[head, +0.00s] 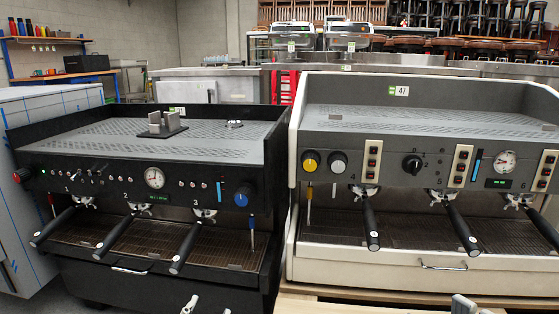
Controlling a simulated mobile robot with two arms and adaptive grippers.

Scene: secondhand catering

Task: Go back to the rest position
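Only the tips of my grippers show, at the bottom edge of the head view. My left gripper (191,305) is a small grey piece low in front of the black espresso machine (95,155). My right gripper (467,305) is a similar grey piece low in front of the cream and grey espresso machine (345,118). Most of both grippers is cut off by the frame, so their opening is hidden. I see nothing held in either. Both seem apart from the portafilter handles above them.
Portafilters with black handles (187,248) jut forward from both machines. A dark metal holder (162,124) stands on the black machine's top. A wooden surface (335,305) lies under the cream machine. A blue-lined white cabinet (22,215) stands at left. Counters and stacked stools fill the back.

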